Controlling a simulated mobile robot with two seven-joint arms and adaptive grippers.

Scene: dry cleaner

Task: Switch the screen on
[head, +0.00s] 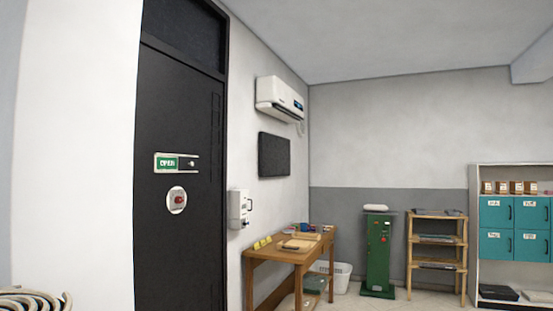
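A dark flat screen (274,155) hangs on the left wall, above the wooden table and below the air conditioner. Its face is dark, with no picture on it. I cannot make out any button on it from here. Neither of my grippers shows in the head view.
A black door (178,240) with an OPEN sign (176,163) stands at the left. A wooden table (290,256) with small items is by the wall under the screen. Beyond are a white basket (341,278), a green cabinet (378,255), a wooden rack (437,240) and teal lockers (512,228).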

